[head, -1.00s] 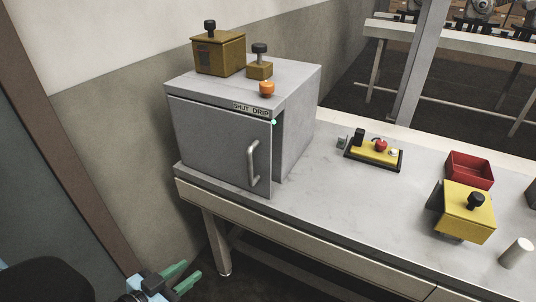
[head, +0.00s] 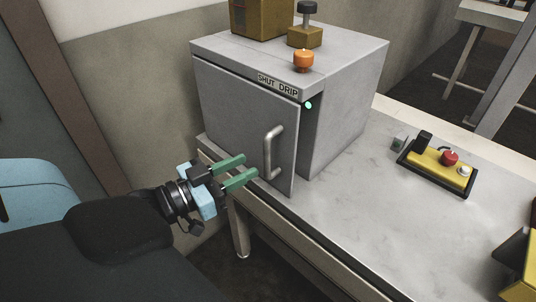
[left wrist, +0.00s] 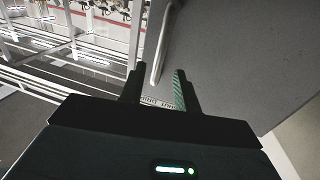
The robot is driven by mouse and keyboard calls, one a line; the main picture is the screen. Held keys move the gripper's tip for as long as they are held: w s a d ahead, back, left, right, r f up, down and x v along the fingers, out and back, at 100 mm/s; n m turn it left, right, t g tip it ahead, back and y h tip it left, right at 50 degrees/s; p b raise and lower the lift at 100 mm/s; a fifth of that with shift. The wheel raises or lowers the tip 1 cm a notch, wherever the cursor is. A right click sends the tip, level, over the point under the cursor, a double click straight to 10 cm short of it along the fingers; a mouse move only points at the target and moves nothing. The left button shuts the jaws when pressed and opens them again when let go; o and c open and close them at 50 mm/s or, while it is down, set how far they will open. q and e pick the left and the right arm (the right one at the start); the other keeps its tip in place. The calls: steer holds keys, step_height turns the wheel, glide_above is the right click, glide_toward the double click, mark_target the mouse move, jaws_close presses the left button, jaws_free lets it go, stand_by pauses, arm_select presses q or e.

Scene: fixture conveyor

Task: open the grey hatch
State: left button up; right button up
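The grey hatch (head: 235,120) is the front door of a grey box on the bench, under a label reading SHUT DRIP. A narrow dark gap shows along its right edge, so it looks slightly ajar. Its upright metal bar handle (head: 270,152) is near that edge. My left gripper (head: 251,166) is open and empty, its green fingers pointing at the handle from the left, just short of it. In the left wrist view the handle (left wrist: 160,48) appears ahead, between the lines of the two open fingers (left wrist: 157,82). My right gripper is out of view.
An orange button (head: 303,59) and a brown block with a black knob (head: 306,37) sit on the box. A yellow control panel (head: 440,165) lies to the right on the bench (head: 350,190). The bench top before the panel is clear.

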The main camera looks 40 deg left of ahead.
mark_target(267, 173)
arm_select(q)
steer(key=shift+x, duration=3.4)
jaws_close()
